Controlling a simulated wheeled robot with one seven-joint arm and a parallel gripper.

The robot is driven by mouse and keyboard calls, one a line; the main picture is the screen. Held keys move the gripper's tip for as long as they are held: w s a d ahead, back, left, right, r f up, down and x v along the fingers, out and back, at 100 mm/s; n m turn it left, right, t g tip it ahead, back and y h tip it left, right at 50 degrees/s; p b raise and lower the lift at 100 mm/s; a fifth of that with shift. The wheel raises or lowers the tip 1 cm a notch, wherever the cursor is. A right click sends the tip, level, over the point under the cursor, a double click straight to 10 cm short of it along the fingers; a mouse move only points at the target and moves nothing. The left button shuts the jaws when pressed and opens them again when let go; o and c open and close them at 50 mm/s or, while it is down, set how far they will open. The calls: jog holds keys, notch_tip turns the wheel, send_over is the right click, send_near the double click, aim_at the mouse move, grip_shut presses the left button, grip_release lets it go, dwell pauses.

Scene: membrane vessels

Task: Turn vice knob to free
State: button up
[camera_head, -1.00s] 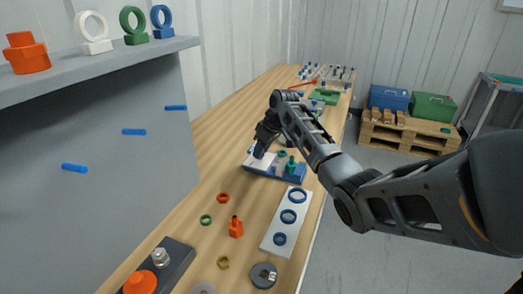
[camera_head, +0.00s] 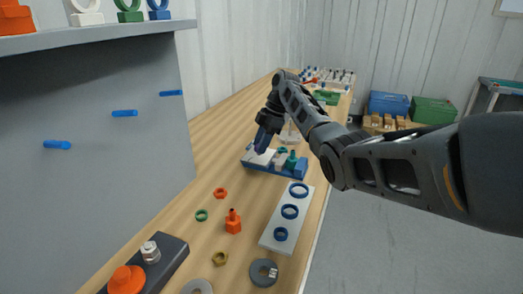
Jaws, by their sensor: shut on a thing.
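A blue base (camera_head: 287,172) with pale blocks on it, which looks like the vice, lies on the bench in the middle of the head view. A white block (camera_head: 258,158) sits at its left end, and a teal knob-like piece (camera_head: 291,160) stands towards its right. My gripper (camera_head: 262,148) points down over the left end of the base, close to the white block. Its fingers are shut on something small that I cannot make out. The vice knob cannot be told apart from the fingers at this size.
A white plate with blue rings (camera_head: 269,236) lies nearer on the bench. An orange bottle (camera_head: 233,221), loose rings and a dark block (camera_head: 160,262) lie in front. A grey panel with blue pegs (camera_head: 150,140) stands at left. Coloured parts crowd the far bench.

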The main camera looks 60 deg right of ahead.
jog(key=n+b, duration=0.1)
jog(key=n, duration=0.1)
jog(key=n+g+b, duration=0.1)
jog(key=b, duration=0.1)
jog(key=n+g+b, duration=0.1)
jog(key=n+b, duration=0.1)
jog(key=shift+w+d+f+n+y, duration=0.1)
jog(key=shift+w+f+n+y, duration=0.05)
jog(key=shift+w+n+y, duration=0.2)
jog(key=shift+n+g+b, duration=0.9)
jog(key=shift+n+b, duration=0.65)
jog(key=shift+n, duration=0.7)
jog(key=shift+r, duration=0.2)
jog(key=o, duration=1)
jog(key=shift+y, duration=0.25)
jog(key=shift+o, duration=0.2)
